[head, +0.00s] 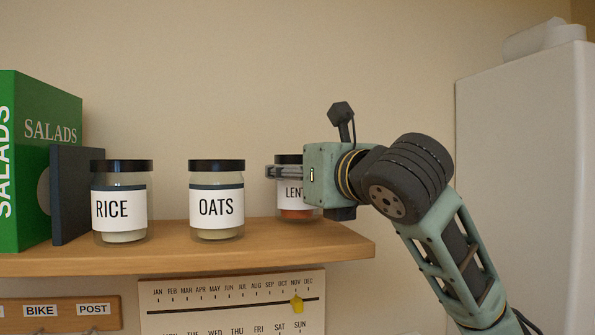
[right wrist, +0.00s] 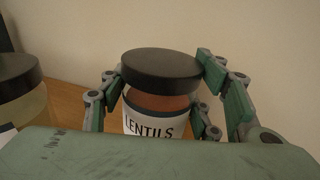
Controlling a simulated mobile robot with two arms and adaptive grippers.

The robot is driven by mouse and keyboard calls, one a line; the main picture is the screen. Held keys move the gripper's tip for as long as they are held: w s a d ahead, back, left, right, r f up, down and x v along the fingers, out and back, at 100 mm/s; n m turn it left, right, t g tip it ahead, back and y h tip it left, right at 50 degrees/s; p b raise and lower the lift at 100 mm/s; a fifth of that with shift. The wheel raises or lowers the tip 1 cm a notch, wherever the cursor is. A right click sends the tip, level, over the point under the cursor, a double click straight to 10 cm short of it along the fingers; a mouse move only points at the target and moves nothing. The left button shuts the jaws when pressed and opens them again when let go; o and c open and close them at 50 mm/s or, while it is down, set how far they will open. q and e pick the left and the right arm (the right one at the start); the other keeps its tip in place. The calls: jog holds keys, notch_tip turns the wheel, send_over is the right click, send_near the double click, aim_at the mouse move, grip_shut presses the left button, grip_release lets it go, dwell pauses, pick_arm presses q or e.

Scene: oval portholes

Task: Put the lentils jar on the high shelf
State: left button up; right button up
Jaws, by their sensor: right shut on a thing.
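The lentils jar (head: 292,212) has a black lid, a white label and orange-red contents. It is upright at the right part of the wooden high shelf (head: 330,246), right of the oats jar. I cannot tell whether its base touches the board. My right gripper (head: 284,172) comes in from the right and is shut on the jar, hiding its right side in the head view. In the right wrist view the lentils jar (right wrist: 158,105) sits between the fingers (right wrist: 160,95), its label facing the camera. My left gripper is not in view.
The oats jar (head: 216,207) and the rice jar (head: 119,210) stand to the left, with a dark blue panel (head: 70,200) and a green salads book (head: 35,160) beyond. A calendar (head: 230,300) and a hook rack (head: 60,312) hang below. A white cabinet (head: 530,150) is at right.

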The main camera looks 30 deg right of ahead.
jog(key=shift+f, duration=0.25)
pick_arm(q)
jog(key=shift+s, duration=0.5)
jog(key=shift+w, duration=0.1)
pick_arm(e)
jog(key=o, duration=1.2)
jog(key=shift+a+f, duration=0.1)
jog(key=shift+f, duration=0.1)
jog(key=o, duration=0.4)
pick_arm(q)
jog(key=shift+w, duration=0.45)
pick_arm(e)
jog(key=shift+r, duration=0.1)
